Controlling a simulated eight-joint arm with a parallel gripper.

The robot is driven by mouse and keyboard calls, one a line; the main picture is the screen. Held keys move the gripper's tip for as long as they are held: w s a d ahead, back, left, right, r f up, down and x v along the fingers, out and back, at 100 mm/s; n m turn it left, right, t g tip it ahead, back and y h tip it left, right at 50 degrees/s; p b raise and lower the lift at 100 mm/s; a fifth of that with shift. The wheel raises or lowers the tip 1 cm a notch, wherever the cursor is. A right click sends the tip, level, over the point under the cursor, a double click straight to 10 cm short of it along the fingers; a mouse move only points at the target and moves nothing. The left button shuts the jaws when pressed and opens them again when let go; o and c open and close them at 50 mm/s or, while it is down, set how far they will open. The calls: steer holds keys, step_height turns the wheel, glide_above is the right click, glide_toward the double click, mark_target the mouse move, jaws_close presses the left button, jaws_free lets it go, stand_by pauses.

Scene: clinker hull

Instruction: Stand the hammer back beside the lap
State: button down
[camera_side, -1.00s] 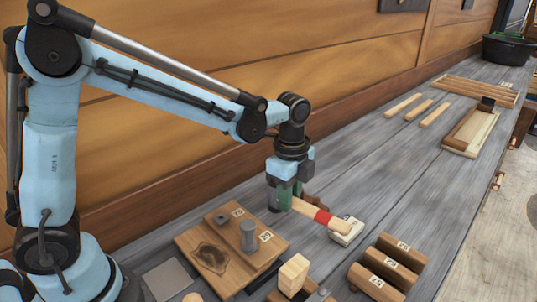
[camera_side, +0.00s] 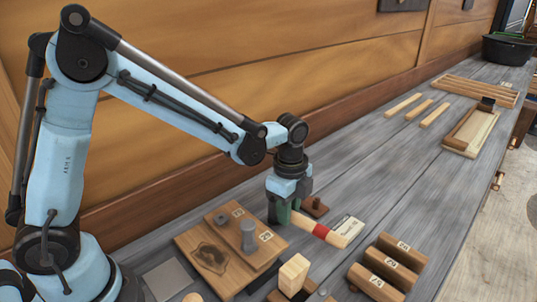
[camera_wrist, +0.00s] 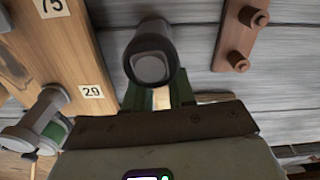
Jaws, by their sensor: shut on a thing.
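In the wrist view a dark round metal piece, apparently the hammer head (camera_wrist: 150,62), sits just beyond my gripper (camera_wrist: 158,98), with pale wood between the green fingers. A stepped wooden board of overlapping pieces (camera_side: 200,258), apparently the lap, lies left of my gripper. It carries number labels and also shows in the wrist view (camera_wrist: 75,50). Contact below the hammer is unclear.
A brown block with two pegs (camera_side: 314,207) is just behind my gripper. Grey cylinders (camera_side: 248,238) stand on the board. Labelled brown blocks (camera_side: 385,268) are at front right.

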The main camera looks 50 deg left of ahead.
steer(key=shift+f, duration=0.5)
steer(key=c, duration=0.9)
jaws_free()
steer(key=shift+o, duration=0.2)
steer(key=shift+r, duration=0.1)
steer(key=shift+r, duration=3.95)
